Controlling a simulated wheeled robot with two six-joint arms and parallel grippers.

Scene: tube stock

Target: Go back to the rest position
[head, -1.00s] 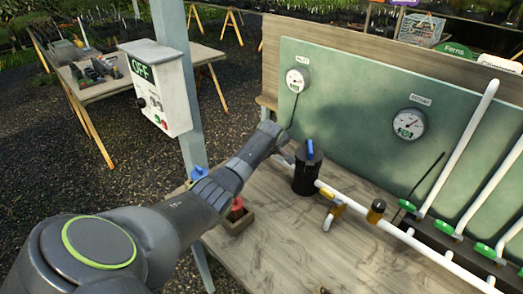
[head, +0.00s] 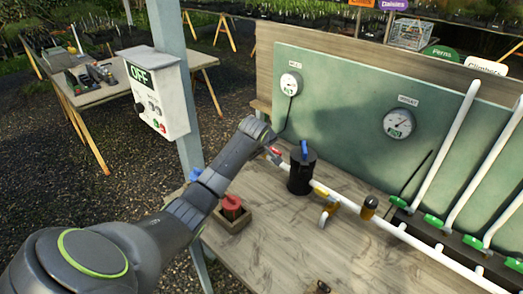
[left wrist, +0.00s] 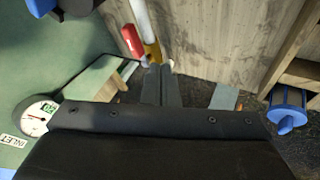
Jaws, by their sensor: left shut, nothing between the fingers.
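My left arm comes in from the left in the head view, and its gripper (head: 266,146) is near the inlet end of the white pipe, over the back left of the bench. In the left wrist view its fingers (left wrist: 160,78) are shut together and empty. A red valve handle (left wrist: 132,40) on a brass fitting (left wrist: 151,52) is just beyond the fingertips; whether they touch it I cannot tell. The handle also shows in the head view (head: 276,151). My right gripper is not in view.
A black canister (head: 300,174) with a blue handle stands right of the gripper. A control box (head: 158,92) reading OFF hangs on a post (head: 187,150). The bench front (head: 280,245) is mostly clear.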

